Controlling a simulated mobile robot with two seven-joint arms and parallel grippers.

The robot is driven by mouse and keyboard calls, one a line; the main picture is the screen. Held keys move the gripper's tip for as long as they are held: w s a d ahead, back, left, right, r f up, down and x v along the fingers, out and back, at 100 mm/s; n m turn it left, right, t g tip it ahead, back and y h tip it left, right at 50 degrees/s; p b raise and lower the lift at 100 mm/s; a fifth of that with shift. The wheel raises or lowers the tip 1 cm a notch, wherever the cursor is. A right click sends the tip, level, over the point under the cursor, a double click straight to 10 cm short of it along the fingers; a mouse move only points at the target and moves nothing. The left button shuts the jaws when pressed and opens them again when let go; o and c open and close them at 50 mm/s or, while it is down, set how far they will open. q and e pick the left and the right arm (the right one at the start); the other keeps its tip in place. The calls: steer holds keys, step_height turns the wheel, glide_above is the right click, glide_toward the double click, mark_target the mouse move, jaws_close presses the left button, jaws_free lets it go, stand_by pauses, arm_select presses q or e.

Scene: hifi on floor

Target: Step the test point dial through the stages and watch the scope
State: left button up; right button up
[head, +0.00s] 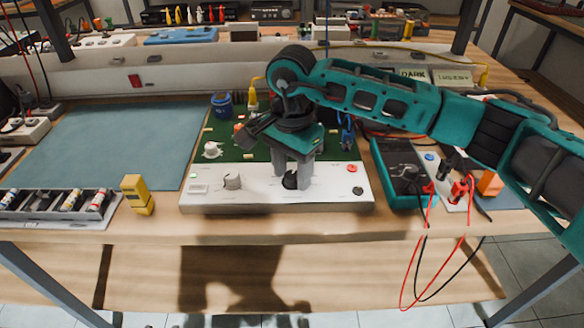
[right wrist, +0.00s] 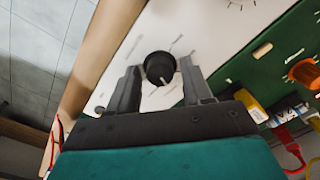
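My right gripper (head: 293,184) points down over the black dial. In the right wrist view the black dial (right wrist: 159,66) sits between the two fingertips, with a gap on each side. The gripper is open around it, not visibly touching. The dial's white pointer mark shows, but the stage labels are too small to read. I cannot make out a scope screen. My left gripper is out of view.
A teal multimeter (head: 398,172) with red and black leads lies right of the panel. A yellow block (head: 137,194) and a tray of small bottles (head: 52,204) are at left. The blue-green mat (head: 110,145) is clear.

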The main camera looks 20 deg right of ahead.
steer(key=c, duration=0.8)
steer(key=shift+c, duration=0.2)
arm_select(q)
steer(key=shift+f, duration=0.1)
arm_select(e)
steer(key=shift+m, duration=0.4)
steer(key=shift+m+b, duration=0.4)
steer(key=shift+m, duration=1.7)
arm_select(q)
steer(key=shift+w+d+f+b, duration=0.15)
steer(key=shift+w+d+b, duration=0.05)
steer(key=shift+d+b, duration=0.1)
arm_select(e)
steer(key=shift+m, duration=1.3)
steer(key=o, duration=1.1)
steer(key=shift+c, duration=0.2)
